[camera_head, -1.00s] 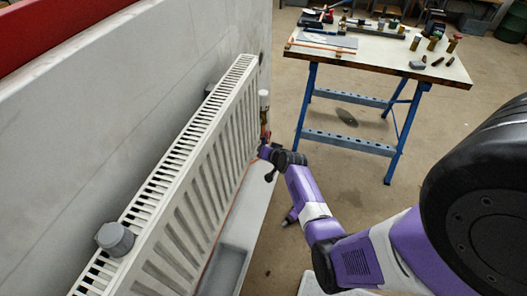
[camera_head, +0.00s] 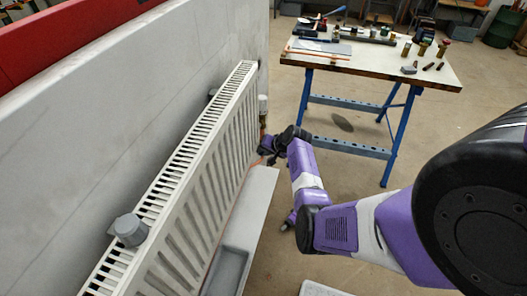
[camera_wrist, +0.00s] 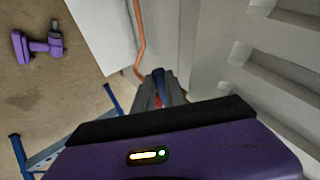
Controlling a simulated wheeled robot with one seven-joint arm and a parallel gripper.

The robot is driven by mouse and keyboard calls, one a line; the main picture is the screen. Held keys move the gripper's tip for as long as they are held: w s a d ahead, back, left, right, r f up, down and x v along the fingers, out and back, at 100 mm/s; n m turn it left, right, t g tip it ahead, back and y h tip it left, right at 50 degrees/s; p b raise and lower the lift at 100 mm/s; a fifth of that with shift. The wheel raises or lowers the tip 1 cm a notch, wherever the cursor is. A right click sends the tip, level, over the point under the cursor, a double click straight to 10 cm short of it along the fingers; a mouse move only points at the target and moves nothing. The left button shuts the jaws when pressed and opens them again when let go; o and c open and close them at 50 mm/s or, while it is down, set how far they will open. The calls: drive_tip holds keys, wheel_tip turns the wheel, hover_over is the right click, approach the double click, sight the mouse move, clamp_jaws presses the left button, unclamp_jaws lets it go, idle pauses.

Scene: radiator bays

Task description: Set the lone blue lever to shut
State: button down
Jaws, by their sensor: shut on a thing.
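A blue lever (camera_wrist: 158,76) shows in the wrist view between the fingertips of my gripper (camera_wrist: 160,88). My gripper is shut on it. A small red part shows just below the lever between the fingers. In the head view my gripper (camera_head: 267,152) is at the far end of the white radiator (camera_head: 205,185), low beside the pipework. There the lever is hidden by the gripper or too small to make out. I cannot tell the lever's angle against its pipe. A white valve head (camera_head: 263,104) stands above the gripper at the radiator's end.
A copper pipe (camera_wrist: 138,40) runs close to the gripper. A grey tray (camera_head: 229,268) sits on a pale ledge along the radiator's foot. A grey cap (camera_head: 130,229) is on the radiator's near top.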

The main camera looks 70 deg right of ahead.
drive_tip(key=shift+r, duration=0.15)
drive_tip(key=c, duration=1.4)
unclamp_jaws()
drive_tip(key=shift+w, duration=0.1)
